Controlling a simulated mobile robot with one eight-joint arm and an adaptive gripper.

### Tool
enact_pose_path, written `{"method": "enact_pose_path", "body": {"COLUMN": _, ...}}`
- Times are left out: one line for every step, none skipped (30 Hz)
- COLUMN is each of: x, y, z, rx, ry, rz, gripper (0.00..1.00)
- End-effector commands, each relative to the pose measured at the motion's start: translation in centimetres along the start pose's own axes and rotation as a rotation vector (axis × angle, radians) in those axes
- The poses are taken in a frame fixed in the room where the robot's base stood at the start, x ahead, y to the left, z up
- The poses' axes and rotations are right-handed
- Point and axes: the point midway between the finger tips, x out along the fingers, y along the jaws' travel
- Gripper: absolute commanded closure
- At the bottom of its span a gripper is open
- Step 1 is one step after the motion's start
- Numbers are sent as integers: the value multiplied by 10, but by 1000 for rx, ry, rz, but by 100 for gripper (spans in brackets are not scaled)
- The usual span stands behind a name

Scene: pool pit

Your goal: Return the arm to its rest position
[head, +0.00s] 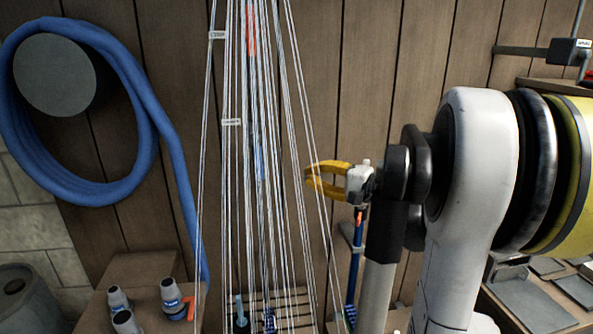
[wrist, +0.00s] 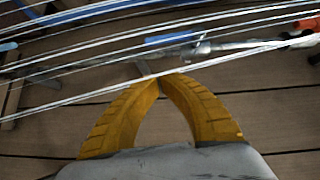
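My gripper (head: 309,177) has yellow fingers and is at the middle right of the head view, pointing left toward a fan of white cords (head: 256,130). In the wrist view the two finger pads of my gripper (wrist: 160,80) curve together and meet at the tips. Nothing shows held between them. One white cord (wrist: 90,100) crosses the wrist view right by the tips; I cannot tell whether it touches them. My arm fills the right of the head view, raised and bent.
A coiled blue hose (head: 150,95) hangs at left on the wooden plank wall (head: 370,60). Several grey bottles (head: 172,293) stand on a wooden ledge (head: 146,268) at lower left. A blue pole (head: 354,270) stands below my gripper. Grey flat pieces (head: 530,305) lie at lower right.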

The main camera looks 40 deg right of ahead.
Motion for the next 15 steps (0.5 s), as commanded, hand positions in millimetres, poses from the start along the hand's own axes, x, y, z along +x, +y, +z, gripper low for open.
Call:
{"method": "enact_pose_path", "body": {"x": -6, "y": 0, "z": 0, "rx": 0, "ry": 1, "rz": 0, "gripper": 100}}
{"method": "enact_pose_path", "body": {"x": -8, "y": 0, "z": 0, "rx": 0, "ry": 1, "rz": 0, "gripper": 100}}
{"method": "enact_pose_path", "body": {"x": -11, "y": 0, "z": 0, "rx": 0, "ry": 1, "rz": 0, "gripper": 100}}
{"method": "enact_pose_path", "body": {"x": -12, "y": 0, "z": 0, "rx": 0, "ry": 1, "rz": 0, "gripper": 100}}
{"method": "enact_pose_path", "body": {"x": -13, "y": 0, "z": 0, "rx": 0, "ry": 0, "rz": 0, "gripper": 100}}
{"method": "enact_pose_path", "body": {"x": -14, "y": 0, "z": 1, "rx": 0, "ry": 0, "rz": 0, "gripper": 100}}
{"method": "enact_pose_path", "body": {"x": -14, "y": 0, "z": 1, "rx": 0, "ry": -1, "rz": 0, "gripper": 100}}
{"method": "enact_pose_path", "body": {"x": -14, "y": 0, "z": 1, "rx": 0, "ry": -1, "rz": 0, "gripper": 100}}
{"method": "enact_pose_path", "body": {"x": -14, "y": 0, "z": 1, "rx": 0, "ry": -1, "rz": 0, "gripper": 100}}
{"method": "enact_pose_path", "body": {"x": -14, "y": 0, "z": 1, "rx": 0, "ry": -1, "rz": 0, "gripper": 100}}
{"method": "enact_pose_path", "body": {"x": -14, "y": 0, "z": 1, "rx": 0, "ry": -1, "rz": 0, "gripper": 100}}
{"method": "enact_pose_path", "body": {"x": -14, "y": 0, "z": 1, "rx": 0, "ry": -1, "rz": 0, "gripper": 100}}
{"method": "enact_pose_path", "body": {"x": -14, "y": 0, "z": 1, "rx": 0, "ry": -1, "rz": 0, "gripper": 100}}
{"method": "enact_pose_path", "body": {"x": -14, "y": 0, "z": 1, "rx": 0, "ry": -1, "rz": 0, "gripper": 100}}
{"method": "enact_pose_path", "body": {"x": -14, "y": 0, "z": 1, "rx": 0, "ry": -1, "rz": 0, "gripper": 100}}
